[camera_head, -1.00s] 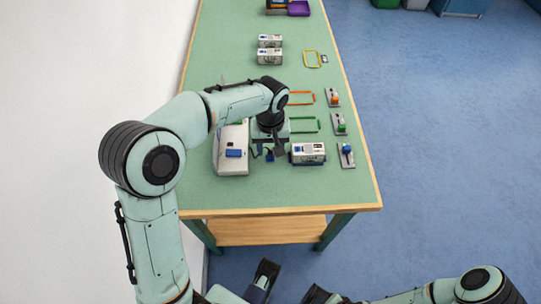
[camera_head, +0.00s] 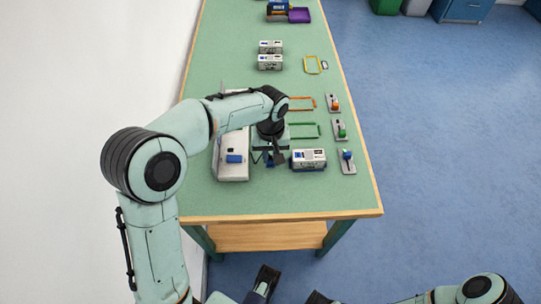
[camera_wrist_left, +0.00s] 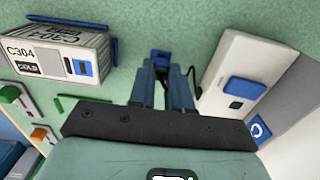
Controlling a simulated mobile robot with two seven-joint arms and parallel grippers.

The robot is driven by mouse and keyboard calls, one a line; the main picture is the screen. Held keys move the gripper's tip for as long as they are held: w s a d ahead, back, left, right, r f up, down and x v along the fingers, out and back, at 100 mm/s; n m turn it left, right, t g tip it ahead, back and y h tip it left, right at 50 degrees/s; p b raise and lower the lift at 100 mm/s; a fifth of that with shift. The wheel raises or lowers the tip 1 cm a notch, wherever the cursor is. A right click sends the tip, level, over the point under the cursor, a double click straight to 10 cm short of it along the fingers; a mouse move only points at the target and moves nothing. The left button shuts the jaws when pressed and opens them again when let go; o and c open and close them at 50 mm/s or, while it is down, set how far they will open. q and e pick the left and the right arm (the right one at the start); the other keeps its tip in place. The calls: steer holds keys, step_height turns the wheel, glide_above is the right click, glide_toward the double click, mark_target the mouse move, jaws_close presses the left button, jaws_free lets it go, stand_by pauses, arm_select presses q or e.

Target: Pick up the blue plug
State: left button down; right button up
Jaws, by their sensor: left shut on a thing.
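The blue plug (camera_wrist_left: 161,57) is at the fingertips of my left gripper (camera_wrist_left: 160,72) in the left wrist view, and the fingers are shut on it. A thin black cable (camera_wrist_left: 191,78) runs beside the fingers at the grey-white box (camera_wrist_left: 228,72). In the head view my left gripper (camera_head: 270,158) points down at the table between that box (camera_head: 233,172) and a white C304 container (camera_head: 309,160). The plug is mostly hidden there by the gripper, and I cannot tell whether it is clear of the table.
More containers (camera_head: 270,62) and a purple tray (camera_head: 299,15) stand farther back. The table's near end is clear.

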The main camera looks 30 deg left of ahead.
arm_select(q)
step_height(320, 180, up, 19)
steer(key=p, duration=0.5)
steer(key=w+d+f, duration=0.1)
steer(key=d+f, duration=0.1)
steer(key=f, duration=0.2)
steer(key=w+d+f+p, duration=0.1)
steer(key=d+f, duration=0.1)
steer(key=f, duration=0.3)
steer(key=w+d+f, duration=0.2)
steer(key=f, duration=0.2)
steer(key=shift+d+f+p, duration=0.15)
steer(key=shift+d+p, duration=0.15)
steer(key=shift+p, duration=0.1)
steer(key=shift+f+b, duration=0.35)
steer(key=shift+f, duration=0.3)
arm_select(e)
steer(key=shift+g, duration=0.5)
steer(key=r, duration=0.1)
steer(key=s+r, duration=0.1)
steer(key=r, duration=0.3)
steer(key=shift+s, duration=0.4)
steer(key=shift+r, duration=0.15)
arm_select(q)
steer(key=shift+f, duration=0.35)
